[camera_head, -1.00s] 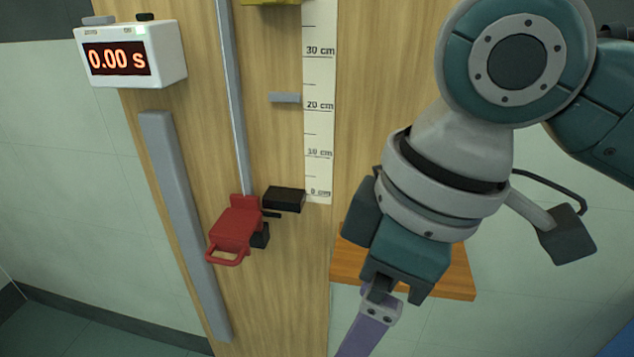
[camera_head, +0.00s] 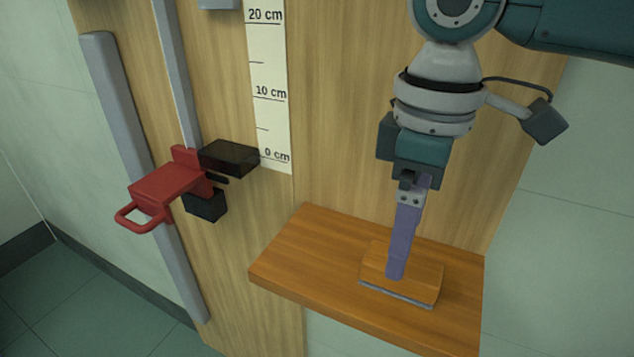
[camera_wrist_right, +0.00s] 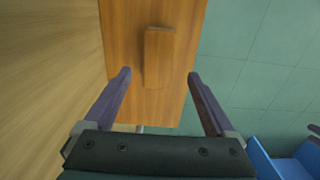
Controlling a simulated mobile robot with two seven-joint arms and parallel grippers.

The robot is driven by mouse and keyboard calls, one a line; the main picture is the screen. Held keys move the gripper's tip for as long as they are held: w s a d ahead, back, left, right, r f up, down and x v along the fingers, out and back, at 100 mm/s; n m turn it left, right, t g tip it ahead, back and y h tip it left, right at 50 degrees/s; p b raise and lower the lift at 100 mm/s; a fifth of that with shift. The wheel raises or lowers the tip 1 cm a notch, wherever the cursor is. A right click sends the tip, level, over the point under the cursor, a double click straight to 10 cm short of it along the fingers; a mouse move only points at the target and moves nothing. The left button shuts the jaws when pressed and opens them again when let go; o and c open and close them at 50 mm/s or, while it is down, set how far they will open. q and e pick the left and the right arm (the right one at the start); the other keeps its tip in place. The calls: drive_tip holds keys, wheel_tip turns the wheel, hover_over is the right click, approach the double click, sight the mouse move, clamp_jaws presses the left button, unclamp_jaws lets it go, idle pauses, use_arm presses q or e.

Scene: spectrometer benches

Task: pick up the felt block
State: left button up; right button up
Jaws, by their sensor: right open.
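The felt block (camera_head: 425,278), a wooden block with a thin grey layer underneath, lies on the wooden shelf (camera_head: 300,255). In the right wrist view the felt block (camera_wrist_right: 158,57) lies beyond the fingertips, roughly centred between them. My right gripper (camera_head: 397,277) points down at the felt block, its purple finger covering part of it in the head view. In the right wrist view the right gripper (camera_wrist_right: 159,75) has its fingers wide apart with nothing held. I cannot tell whether a finger touches the block. My left gripper is out of view.
An upright wooden board (camera_head: 350,130) stands behind the shelf, with a centimetre scale (camera_head: 268,100). A red handled piece (camera_head: 165,187), a black block (camera_head: 230,157) and a grey rail (camera_head: 130,150) are to the left. The shelf's left part is clear.

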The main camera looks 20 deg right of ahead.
drive_tip(key=f, duration=0.4)
drive_tip(key=shift+s+d+f, duration=0.1)
drive_tip(key=shift+d+f, duration=0.15)
drive_tip(key=shift+f, duration=0.15)
drive_tip(key=c, duration=0.3)
clamp_jaws()
drive_tip(key=shift+r, duration=0.15)
wheel_tip(320, 180, up, 20)
drive_tip(key=p, duration=0.1)
idle(0.3)
